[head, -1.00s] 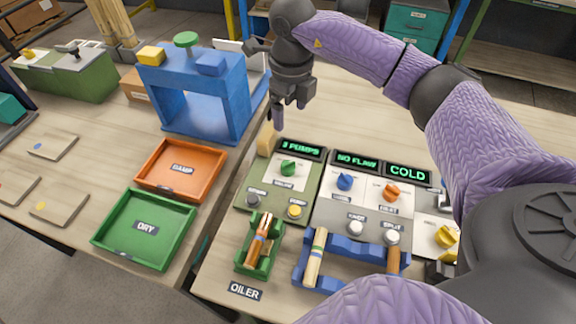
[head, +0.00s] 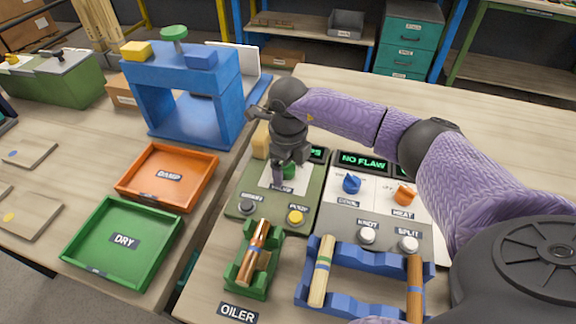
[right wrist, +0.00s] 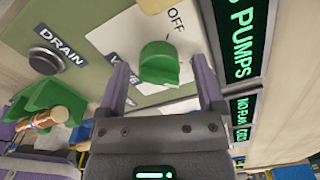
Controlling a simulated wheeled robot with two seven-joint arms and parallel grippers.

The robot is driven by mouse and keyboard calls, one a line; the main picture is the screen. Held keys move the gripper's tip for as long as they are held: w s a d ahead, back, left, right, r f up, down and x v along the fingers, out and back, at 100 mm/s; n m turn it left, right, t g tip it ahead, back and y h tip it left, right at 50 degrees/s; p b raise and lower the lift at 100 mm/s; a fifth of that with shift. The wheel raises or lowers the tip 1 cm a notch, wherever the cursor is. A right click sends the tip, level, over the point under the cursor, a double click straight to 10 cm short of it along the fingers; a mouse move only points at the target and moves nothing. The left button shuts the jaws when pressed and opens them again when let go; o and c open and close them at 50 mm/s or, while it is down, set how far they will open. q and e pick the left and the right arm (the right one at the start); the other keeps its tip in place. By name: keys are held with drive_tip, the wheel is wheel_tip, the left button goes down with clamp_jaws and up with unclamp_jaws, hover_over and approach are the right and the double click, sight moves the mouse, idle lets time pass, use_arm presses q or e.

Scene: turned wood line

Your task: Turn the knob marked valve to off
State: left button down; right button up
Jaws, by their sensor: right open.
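The green valve knob (right wrist: 158,63) sits on a white plate on the green oiler panel (head: 240,210). In the head view the knob (head: 289,171) is partly hidden behind my right gripper (head: 283,172). In the right wrist view my right gripper (right wrist: 161,68) is open, its two purple fingers on either side of the knob. I cannot tell whether they touch it. The OFF mark (right wrist: 176,18) is printed on the plate beside the knob. The VALVE label (right wrist: 122,72) is partly covered by a finger.
The drain button (head: 247,206) and yellow pump button (head: 295,216) are close in front of the knob. The blue knob (head: 351,184) and orange knob (head: 404,194) are on the panel to the right. A green cradle (head: 252,275) holds a turned piece.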

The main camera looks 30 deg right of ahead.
drive_tip(key=c, duration=0.9)
clamp_jaws()
drive_tip(key=shift+n, duration=0.9)
drive_tip(key=shift+n+b, duration=0.35)
drive_tip(key=shift+n, duration=0.85)
drive_tip(key=n, duration=0.2)
drive_tip(key=shift+w+d+n, duration=0.1)
drive_tip(key=shift+n, duration=0.3)
drive_tip(key=n+b, duration=0.1)
drive_tip(key=n, duration=0.2)
drive_tip(key=shift+n, duration=0.3)
drive_tip(key=n, duration=0.3)
drive_tip(key=shift+w+b, duration=0.15)
drive_tip(key=shift+b, duration=0.2)
drive_tip(key=n, duration=0.2)
drive_tip(key=shift+n, duration=0.3)
drive_tip(key=shift+n+b, duration=0.35)
drive_tip(key=shift+n, duration=0.45)
use_arm(q)
drive_tip(key=f, duration=0.1)
drive_tip(key=s+f, duration=0.1)
drive_tip(key=a+f, duration=0.1)
drive_tip(key=shift+s, duration=0.25)
drive_tip(key=shift+w, duration=0.1)
